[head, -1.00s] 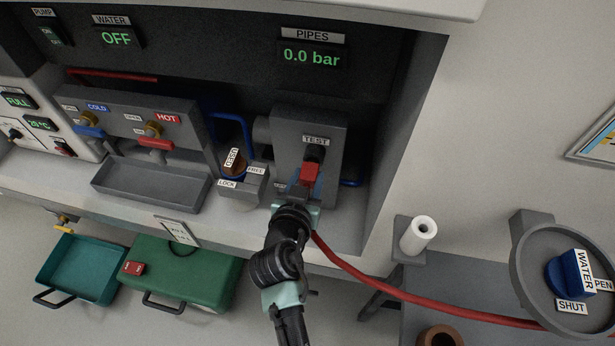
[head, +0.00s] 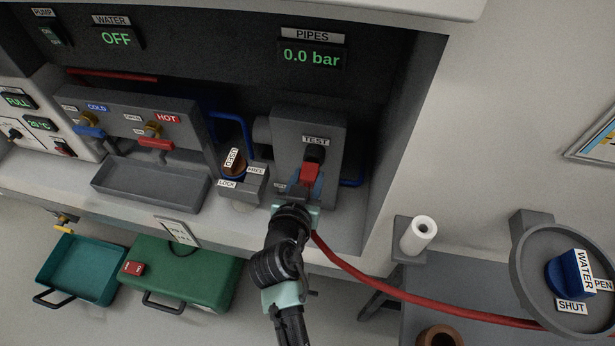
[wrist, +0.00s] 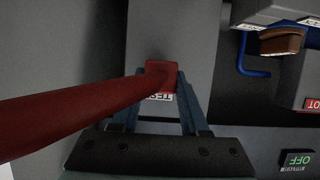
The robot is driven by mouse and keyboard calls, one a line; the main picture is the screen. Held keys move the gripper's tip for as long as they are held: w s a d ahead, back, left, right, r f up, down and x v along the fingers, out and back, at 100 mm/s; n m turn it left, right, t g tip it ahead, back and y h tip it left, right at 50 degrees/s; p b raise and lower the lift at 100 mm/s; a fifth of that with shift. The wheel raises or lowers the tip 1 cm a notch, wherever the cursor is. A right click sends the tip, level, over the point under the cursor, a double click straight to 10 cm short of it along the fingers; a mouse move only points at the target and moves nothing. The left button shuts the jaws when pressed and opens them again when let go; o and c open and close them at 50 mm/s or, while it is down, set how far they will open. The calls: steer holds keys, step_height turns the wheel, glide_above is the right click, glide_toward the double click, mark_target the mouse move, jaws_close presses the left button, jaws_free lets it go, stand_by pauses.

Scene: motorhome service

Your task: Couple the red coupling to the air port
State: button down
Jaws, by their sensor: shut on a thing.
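My gripper (head: 306,186) is at the grey block labelled TEST (head: 331,130). Its fingers are closed around the red coupling (head: 309,174), which sits between the fingertips. In the wrist view the coupling (wrist: 162,70) shows at the end of its red hose (wrist: 70,113), in front of the grey block, with the fingers on either side. A black fitting (head: 315,153) shows just above the coupling, under the TEST label. The air port itself is not clearly visible; the coupling and fingers cover that area. I cannot tell whether the coupling is seated.
The red hose trails right across the grey bench (head: 430,303). A small LOCK/FREE box (head: 246,184) with a brown knob stands close left of the block. Blue pipes run behind. The PIPES display (head: 312,56) reads 0.0 bar. A white roll (head: 419,235) stands to the right.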

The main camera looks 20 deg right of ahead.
steer(key=shift+s+a, duration=0.6)
steer(key=shift+s, duration=0.3)
steer(key=shift+s+a, duration=0.6)
steer(key=shift+s, duration=0.25)
